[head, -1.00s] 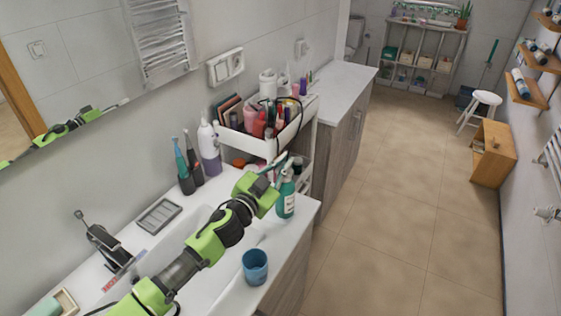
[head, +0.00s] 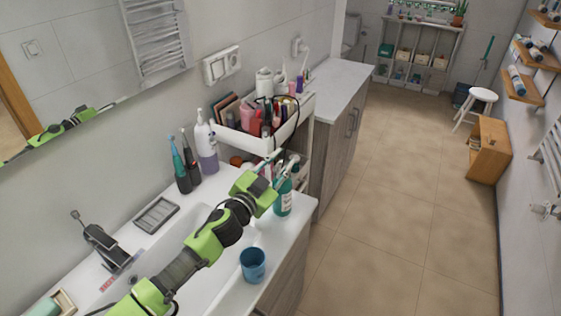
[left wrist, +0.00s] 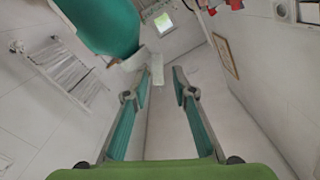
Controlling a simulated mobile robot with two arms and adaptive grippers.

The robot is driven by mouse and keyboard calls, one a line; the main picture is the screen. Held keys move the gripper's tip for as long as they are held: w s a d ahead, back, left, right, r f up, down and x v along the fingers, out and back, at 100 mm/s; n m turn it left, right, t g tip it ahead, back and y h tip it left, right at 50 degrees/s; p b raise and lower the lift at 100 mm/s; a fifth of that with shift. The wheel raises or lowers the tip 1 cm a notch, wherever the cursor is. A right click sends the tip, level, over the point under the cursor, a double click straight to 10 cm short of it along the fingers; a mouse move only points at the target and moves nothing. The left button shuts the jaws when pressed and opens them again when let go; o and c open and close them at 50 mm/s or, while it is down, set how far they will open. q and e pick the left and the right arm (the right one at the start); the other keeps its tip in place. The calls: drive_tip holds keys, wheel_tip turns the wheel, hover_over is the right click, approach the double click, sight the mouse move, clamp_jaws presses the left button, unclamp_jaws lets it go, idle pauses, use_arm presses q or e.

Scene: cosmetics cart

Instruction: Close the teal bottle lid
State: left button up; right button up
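The teal bottle (head: 283,200) stands upright on the counter near its right end, beside the cart. My left gripper (head: 284,165) is at the height of the bottle's top, and its fingers partly hide that top. In the left wrist view the teal bottle (left wrist: 108,25) fills the upper left. A small whitish piece (left wrist: 135,59), perhaps its lid, shows at its end, close to the left fingertip. The left gripper (left wrist: 161,74) is open, with a clear gap and nothing between the fingertips. I cannot tell whether a fingertip touches the lid. My right gripper is not in view.
A blue cup (head: 253,264) stands on the counter's front edge by the sink (head: 208,275). A white cart (head: 252,142) full of cosmetics is behind the bottle. Toothbrushes (head: 184,165) and a white-purple bottle (head: 207,145) stand by the wall.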

use_arm(q)
drive_tip(key=shift+s+a, duration=0.1)
drive_tip(key=shift+a, duration=0.05)
drive_tip(key=v, duration=1.1)
drive_tip(key=shift+s+a, duration=0.2)
drive_tip(key=shift+s, duration=0.05)
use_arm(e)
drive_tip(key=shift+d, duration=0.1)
